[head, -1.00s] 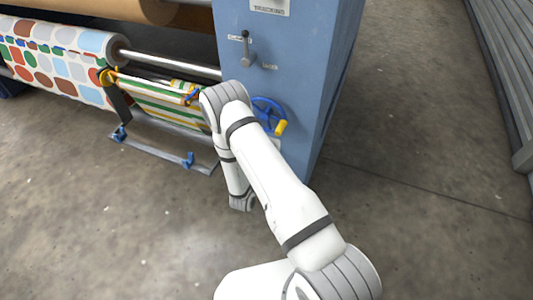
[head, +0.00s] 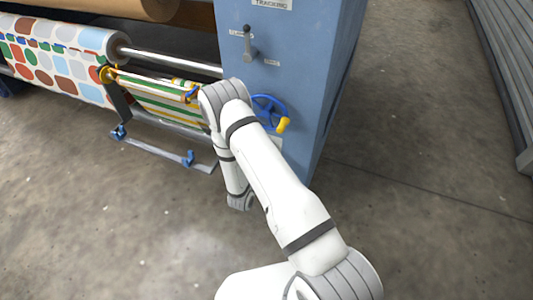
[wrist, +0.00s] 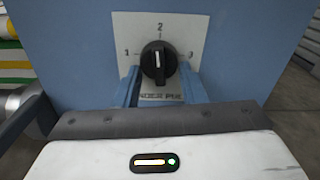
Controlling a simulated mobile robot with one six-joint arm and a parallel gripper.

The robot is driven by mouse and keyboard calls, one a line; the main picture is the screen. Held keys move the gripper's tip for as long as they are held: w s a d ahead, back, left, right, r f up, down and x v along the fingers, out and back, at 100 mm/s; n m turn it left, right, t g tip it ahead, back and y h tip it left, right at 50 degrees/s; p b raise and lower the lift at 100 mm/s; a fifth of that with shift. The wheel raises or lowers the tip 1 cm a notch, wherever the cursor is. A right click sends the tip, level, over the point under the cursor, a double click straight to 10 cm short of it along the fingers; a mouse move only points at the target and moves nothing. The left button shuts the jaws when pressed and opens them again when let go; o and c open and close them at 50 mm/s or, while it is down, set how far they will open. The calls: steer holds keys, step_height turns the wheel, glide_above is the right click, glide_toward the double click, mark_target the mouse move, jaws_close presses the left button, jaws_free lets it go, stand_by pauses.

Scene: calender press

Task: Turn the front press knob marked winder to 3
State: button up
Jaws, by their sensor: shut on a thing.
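In the wrist view a round black knob (wrist: 150,53) with a white pointer line sits on a pale plate (wrist: 189,28) on the blue press face. The plate is marked 1 at left, 2 at top and 3 at right. The pointer stands nearly upright, towards 2. Lettering below the knob is partly hidden and reads roughly "NDER PUL". My gripper (wrist: 159,76) has a blue finger on each side of the knob and is shut on it. In the head view my arm hides the knob and gripper.
In the head view a blue handwheel (head: 268,104) with a yellow handle is beside my arm on the blue press cabinet (head: 300,60). A lever (head: 249,45) is above. Patterned rolls (head: 60,55) lie at left.

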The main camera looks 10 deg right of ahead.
steer(key=shift+w+a+r+m+b, duration=0.15)
steer(key=shift+m+b, duration=1.15)
steer(key=shift+m, duration=1.55)
steer(key=shift+w+a+r+m+b, duration=0.2)
steer(key=shift+m+b, duration=1.05)
steer(key=shift+m, duration=1.65)
steer(key=shift+w+a+r+m+b, duration=0.15)
steer(key=shift+m+b, duration=1.15)
steer(key=shift+m, duration=1.55)
steer(key=o, duration=1)
steer(key=shift+s, duration=0.1)
steer(key=shift+f, duration=0.1)
steer(key=shift+s, duration=0.1)
